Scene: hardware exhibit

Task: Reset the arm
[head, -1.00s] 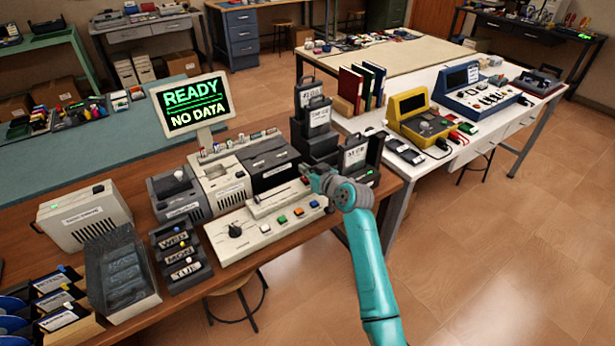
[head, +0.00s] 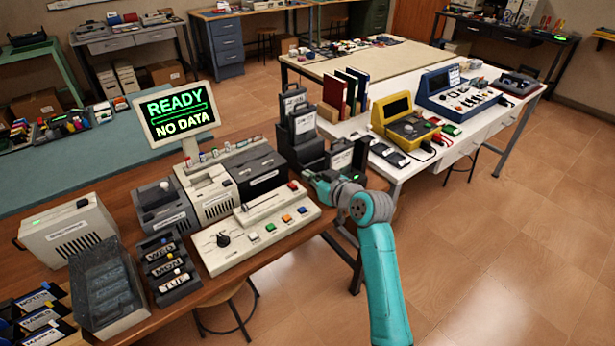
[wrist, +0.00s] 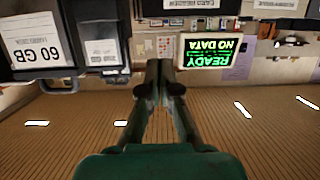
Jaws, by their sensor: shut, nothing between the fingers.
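My gripper (wrist: 165,75) is shut and empty. In the wrist view, which appears upside down, its fingers meet near the picture's middle. In the head view my gripper (head: 308,178) is at the end of my teal arm, by the right end of the wooden bench. It appears just right of the cream control panel (head: 235,256) with coloured buttons and in front of the black drive cases. Whether it touches anything cannot be told.
A monitor (head: 176,112) reads READY, NO DATA; it also shows in the wrist view (wrist: 214,58). Black cases (head: 296,122) stand close behind my gripper. A white table (head: 480,125) with yellow and blue instruments stands beyond. The floor at right is clear.

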